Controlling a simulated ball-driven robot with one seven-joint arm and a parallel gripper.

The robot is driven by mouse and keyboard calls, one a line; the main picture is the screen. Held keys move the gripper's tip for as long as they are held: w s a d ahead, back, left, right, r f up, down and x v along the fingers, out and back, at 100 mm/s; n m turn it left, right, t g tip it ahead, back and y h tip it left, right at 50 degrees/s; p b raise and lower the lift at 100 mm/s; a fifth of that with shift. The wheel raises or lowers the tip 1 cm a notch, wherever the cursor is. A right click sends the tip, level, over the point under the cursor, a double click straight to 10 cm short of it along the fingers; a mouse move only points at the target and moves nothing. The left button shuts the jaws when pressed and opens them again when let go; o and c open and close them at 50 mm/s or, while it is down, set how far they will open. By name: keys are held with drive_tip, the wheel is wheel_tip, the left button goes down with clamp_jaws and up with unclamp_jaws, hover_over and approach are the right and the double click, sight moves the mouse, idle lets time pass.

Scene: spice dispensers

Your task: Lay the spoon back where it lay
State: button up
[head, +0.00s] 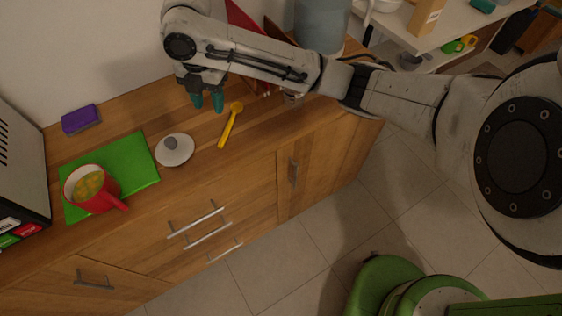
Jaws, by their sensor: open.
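The yellow spoon (231,124) lies on the wooden counter (200,184), right of the white lid. Its rounded end points away toward the wall and its handle toward the front edge. My gripper (207,103) points down with teal fingertips, just left of and behind the spoon's rounded end. The fingers are apart, and nothing shows between them. The gripper looks clear of the spoon; its exact height above the counter is hard to tell.
A white lid with a grey knob (174,150) lies left of the spoon. A red pot with food (92,187) stands on a green board (130,168). A purple sponge (80,119) lies near the wall. A grey cylinder (321,25) stands behind my arm. Green stools (385,280) stand on the floor.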

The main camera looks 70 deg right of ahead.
drive_tip(key=w+a+m+t+y, duration=0.3)
drive_tip(key=a+m, duration=0.2)
drive_tip(key=a, duration=1)
drive_tip(key=s+a+f+m+y, duration=0.1)
drive_tip(key=s+a+f+m, duration=0.3)
drive_tip(key=s+f+m, duration=0.15)
drive_tip(key=s+d+f+m+g+h, duration=0.1)
drive_tip(key=s+d+f+m, duration=0.2)
drive_tip(key=s, duration=0.5)
drive_tip(key=s+d+f+m+h, duration=0.2)
drive_tip(key=s+f, duration=0.3)
drive_tip(key=s, duration=0.3)
drive_tip(key=s+d+f+m+g+h, duration=0.1)
drive_tip(key=s+d+f+m, duration=0.3)
drive_tip(key=s, duration=0.3)
drive_tip(key=shift+s+d+m+g+h, duration=0.15)
drive_tip(key=shift+s+m+g+h, duration=0.15)
drive_tip(key=shift+s+m, duration=0.15)
